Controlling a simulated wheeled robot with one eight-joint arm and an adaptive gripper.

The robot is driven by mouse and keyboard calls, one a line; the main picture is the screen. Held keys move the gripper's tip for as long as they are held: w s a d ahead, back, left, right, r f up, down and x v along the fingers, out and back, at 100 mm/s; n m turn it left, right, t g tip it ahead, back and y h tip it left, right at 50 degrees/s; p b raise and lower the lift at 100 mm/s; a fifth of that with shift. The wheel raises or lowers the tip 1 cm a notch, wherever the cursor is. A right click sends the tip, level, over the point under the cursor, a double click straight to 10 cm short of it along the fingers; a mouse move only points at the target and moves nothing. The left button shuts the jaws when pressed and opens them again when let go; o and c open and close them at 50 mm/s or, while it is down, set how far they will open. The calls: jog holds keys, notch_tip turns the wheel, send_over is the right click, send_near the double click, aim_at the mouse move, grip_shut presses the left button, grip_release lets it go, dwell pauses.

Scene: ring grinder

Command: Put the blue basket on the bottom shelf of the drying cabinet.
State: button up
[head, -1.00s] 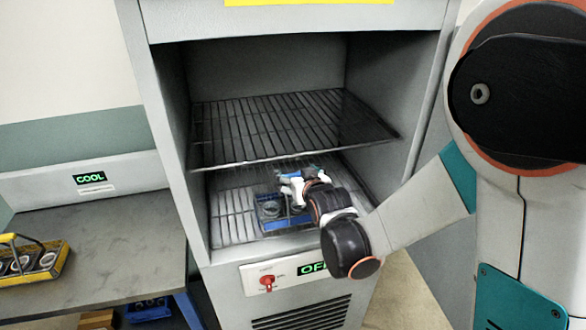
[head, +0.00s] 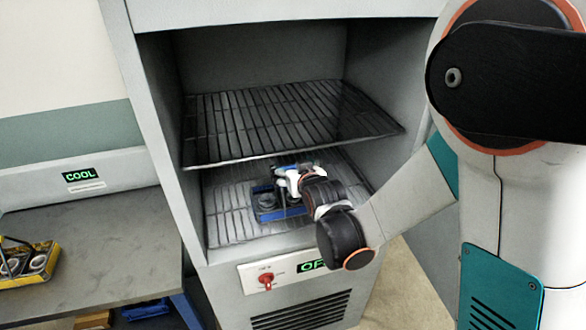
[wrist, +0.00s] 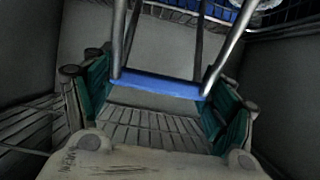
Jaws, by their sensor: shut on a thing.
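The blue basket (head: 265,208) is inside the drying cabinet, at the level of the bottom wire shelf (head: 228,226) and below the upper shelf. Round parts show in it. I cannot tell whether its base touches the shelf. My gripper (head: 290,178) is shut on the basket's handle, whose blue bar (wrist: 158,84) lies between the green finger pads in the wrist view. The basket's body shows only at the top edge of the wrist view. My gripper and wrist hide part of the basket's right side.
The upper wire shelf (head: 285,120) hangs above my gripper. The cabinet's side walls stand close by. A red switch (head: 266,281) is on the panel below the opening. A yellow basket (head: 28,264) stands on the grey table (head: 110,255) at left.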

jog(key=shift+f, duration=0.15)
jog(key=o, duration=1.9)
jog(key=shift+c, duration=0.2)
jog(key=shift+s+r, duration=0.2)
jog(key=shift+r, duration=0.05)
jog(key=p+v, duration=0.2)
jog(key=v, duration=0.9)
jog(key=shift+s, duration=0.3)
jog(key=shift+d+r, duration=0.1)
